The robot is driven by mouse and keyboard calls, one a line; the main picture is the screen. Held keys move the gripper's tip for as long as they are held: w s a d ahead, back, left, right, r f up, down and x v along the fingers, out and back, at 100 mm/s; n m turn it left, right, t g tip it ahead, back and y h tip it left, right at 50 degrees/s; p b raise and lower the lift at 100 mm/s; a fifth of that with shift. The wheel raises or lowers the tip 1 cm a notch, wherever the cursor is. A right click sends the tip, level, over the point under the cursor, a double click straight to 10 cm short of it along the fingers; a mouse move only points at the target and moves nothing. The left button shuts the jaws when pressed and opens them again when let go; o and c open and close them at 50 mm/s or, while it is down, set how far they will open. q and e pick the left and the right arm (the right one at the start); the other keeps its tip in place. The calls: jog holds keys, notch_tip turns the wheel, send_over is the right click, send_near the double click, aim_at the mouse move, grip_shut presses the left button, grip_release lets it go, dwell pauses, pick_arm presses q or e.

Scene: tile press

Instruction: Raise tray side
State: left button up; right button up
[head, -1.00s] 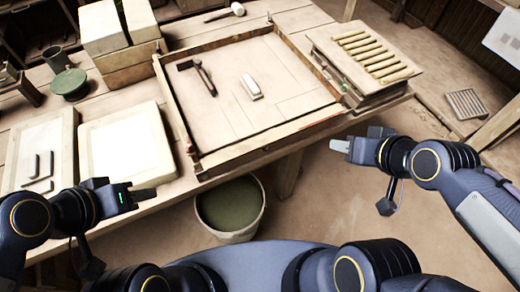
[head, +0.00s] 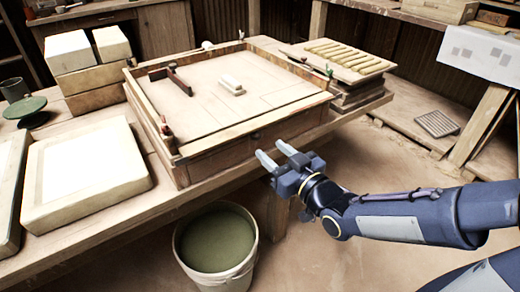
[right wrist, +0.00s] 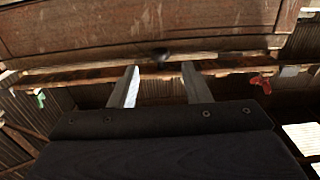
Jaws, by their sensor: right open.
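The wooden tray (head: 215,150) stands on the workbench with raised walls around a pale floor. A small dark knob or hole (head: 256,136) shows on its front side, and also in the right wrist view (right wrist: 160,55). My right gripper (head: 269,154) is open and empty, just in front of that side, with its fingers pointing at it. In the right wrist view its two fingers (right wrist: 160,82) are spread below the dark spot, apart from it as far as I can see. My left gripper is out of view.
A stack of boards with ridged strips (head: 345,92) is right of the tray. A pale slab (head: 85,175) lies to the left, near blocks (head: 90,85) and a green dish (head: 24,108). A bucket (head: 217,270) stands below the bench edge.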

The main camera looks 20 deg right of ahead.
aim_at(258, 139)
jog(key=x, duration=0.5)
jog(key=shift+w+a, duration=0.1)
jog(key=shift+w, duration=0.05)
jog(key=c, duration=0.9)
